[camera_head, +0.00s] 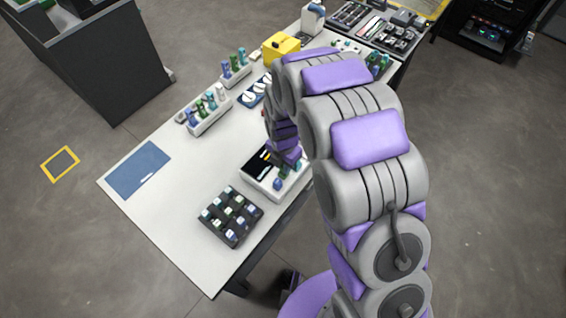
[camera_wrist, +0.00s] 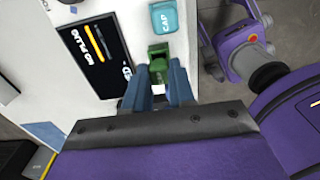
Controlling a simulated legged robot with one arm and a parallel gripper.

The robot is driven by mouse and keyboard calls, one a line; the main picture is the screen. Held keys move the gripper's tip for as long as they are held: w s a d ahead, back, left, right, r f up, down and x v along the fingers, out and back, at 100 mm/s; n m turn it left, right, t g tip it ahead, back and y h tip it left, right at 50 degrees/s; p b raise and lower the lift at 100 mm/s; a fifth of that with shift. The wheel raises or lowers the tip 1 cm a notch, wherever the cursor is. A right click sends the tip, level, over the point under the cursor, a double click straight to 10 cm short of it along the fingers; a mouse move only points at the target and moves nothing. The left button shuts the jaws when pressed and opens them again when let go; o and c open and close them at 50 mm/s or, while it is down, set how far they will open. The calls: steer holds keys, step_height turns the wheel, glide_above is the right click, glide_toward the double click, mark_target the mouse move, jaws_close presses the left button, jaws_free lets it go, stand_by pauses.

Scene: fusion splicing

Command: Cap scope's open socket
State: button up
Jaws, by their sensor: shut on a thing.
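The scope (camera_head: 253,178) is a white box with a black screen, on the near right side of the white table. In the wrist view its screen (camera_wrist: 86,55) shows yellow bars and upside-down lettering. A light-blue block marked CAP (camera_wrist: 163,17) sits on the scope's right side. My gripper (camera_wrist: 159,78) has its two blue-grey fingers shut on a small green piece (camera_wrist: 160,66), just beside the CAP block. I cannot tell whether the green piece sits in a socket. The socket itself is hidden. In the head view my arm covers the fingertips.
A black rack (camera_head: 231,216) of small capped pieces stands left of the scope. White trays (camera_head: 209,121) with coloured bottles, a yellow box (camera_head: 281,47) and a blue mat (camera_head: 138,170) are on the table. The table's near left is clear.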

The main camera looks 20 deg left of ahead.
steer(key=shift+f, duration=0.95)
stand_by(0.6)
steer(key=o, duration=1)
steer(key=shift+r, duration=0.15)
steer(key=shift+r+p, duration=1.3)
steer(key=shift+r, duration=1.55)
